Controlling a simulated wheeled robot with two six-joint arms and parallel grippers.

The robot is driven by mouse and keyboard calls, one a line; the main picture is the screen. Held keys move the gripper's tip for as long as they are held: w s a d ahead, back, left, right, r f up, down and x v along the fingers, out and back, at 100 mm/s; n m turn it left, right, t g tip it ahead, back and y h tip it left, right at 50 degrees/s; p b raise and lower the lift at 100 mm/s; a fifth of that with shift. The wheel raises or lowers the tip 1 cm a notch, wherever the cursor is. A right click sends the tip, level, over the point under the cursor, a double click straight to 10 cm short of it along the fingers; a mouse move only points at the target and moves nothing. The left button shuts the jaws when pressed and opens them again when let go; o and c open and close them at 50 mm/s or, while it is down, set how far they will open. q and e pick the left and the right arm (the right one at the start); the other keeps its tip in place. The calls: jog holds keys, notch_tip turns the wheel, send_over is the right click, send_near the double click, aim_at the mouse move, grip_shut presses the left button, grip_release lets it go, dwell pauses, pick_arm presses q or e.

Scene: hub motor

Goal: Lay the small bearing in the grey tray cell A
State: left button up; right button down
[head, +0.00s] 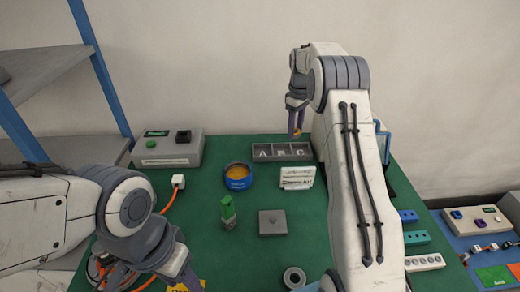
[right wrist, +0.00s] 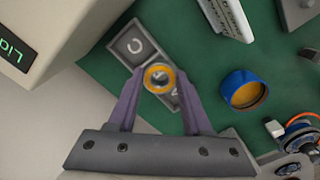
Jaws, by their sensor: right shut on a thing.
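The small bearing (right wrist: 159,77), a ring with a yellow-orange rim and a pale metal centre, is pinched between the fingertips of my right gripper (right wrist: 158,79) in the right wrist view. The grey tray (head: 283,159) has cells lettered A, B and C from left to right and stands at the back of the green mat. My right gripper also shows in the head view (head: 296,135), fingers down, by the tray's back right. In the wrist view the bearing covers the tray's middle; its height is unclear. My left gripper (head: 150,281) is at the bottom left, partly cut off.
A blue round container with orange inside (head: 238,178) stands left of the tray. A green-topped piece (head: 228,212), a grey square block (head: 272,222) and a grey ring (head: 294,277) occupy the mat's middle and front.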

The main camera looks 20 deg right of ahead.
jog(key=p, duration=0.2)
send_over(263, 154)
notch_tip(263, 154, down, 7)
jog(key=shift+r, duration=0.1)
notch_tip(263, 154, down, 4)
jog(key=shift+a+r+p, duration=0.1)
jog(key=shift+p, duration=0.4)
jog(key=shift+f, duration=0.25)
jog(key=c, duration=0.6)
grip_release()
jog(key=shift+r, duration=0.1)
